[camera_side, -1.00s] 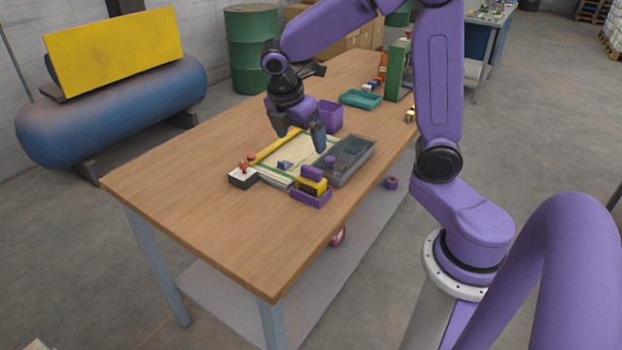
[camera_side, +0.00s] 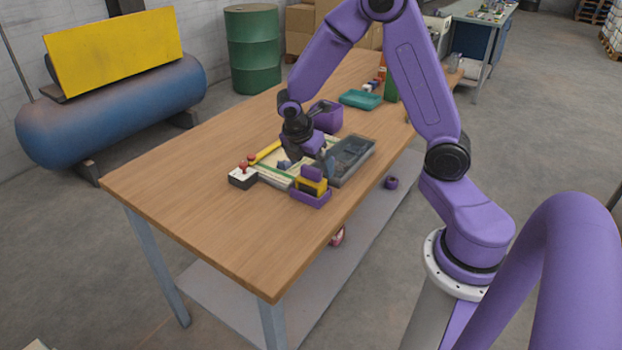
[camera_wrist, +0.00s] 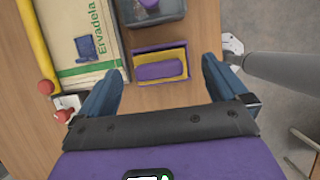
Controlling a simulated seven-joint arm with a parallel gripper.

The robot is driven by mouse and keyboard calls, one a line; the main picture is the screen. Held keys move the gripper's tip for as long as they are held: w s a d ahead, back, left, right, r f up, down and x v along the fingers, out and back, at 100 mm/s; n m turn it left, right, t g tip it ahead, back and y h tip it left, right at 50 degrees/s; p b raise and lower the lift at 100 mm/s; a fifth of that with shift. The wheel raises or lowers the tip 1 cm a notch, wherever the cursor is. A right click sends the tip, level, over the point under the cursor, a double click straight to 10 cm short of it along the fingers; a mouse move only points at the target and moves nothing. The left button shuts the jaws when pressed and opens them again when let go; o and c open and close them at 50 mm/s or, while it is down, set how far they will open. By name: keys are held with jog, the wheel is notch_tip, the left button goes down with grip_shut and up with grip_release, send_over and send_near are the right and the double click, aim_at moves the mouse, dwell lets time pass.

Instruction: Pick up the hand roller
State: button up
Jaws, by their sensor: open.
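A yellow piece with a purple top (camera_side: 312,184), which looks like the hand roller, sits in a small purple tray (camera_side: 311,199) near the table's front edge. In the wrist view, the purple top (camera_wrist: 159,70) lies across the tray, with the yellow part (camera_wrist: 181,53) showing around it. My gripper (camera_side: 309,165) is open and just above and behind the tray, pointing down. In the wrist view, my gripper's blue fingers (camera_wrist: 159,76) stand apart, one on either side of the tray. I see no contact, and the fingers hold nothing.
A grey bin (camera_side: 362,158) stands close behind the tray. A purple bin (camera_side: 326,117) stands behind. The table's near left end (camera_side: 190,205) is clear.

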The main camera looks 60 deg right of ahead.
aim_at(311, 181)
jog(key=shift+a+x, duration=0.15)
jog(key=shift+x, duration=1.2)
jog(key=shift+a+x, duration=0.15)
jog(key=shift+x, duration=1.25)
jog(key=shift+w, duration=0.15)
jog(key=c, duration=0.9)
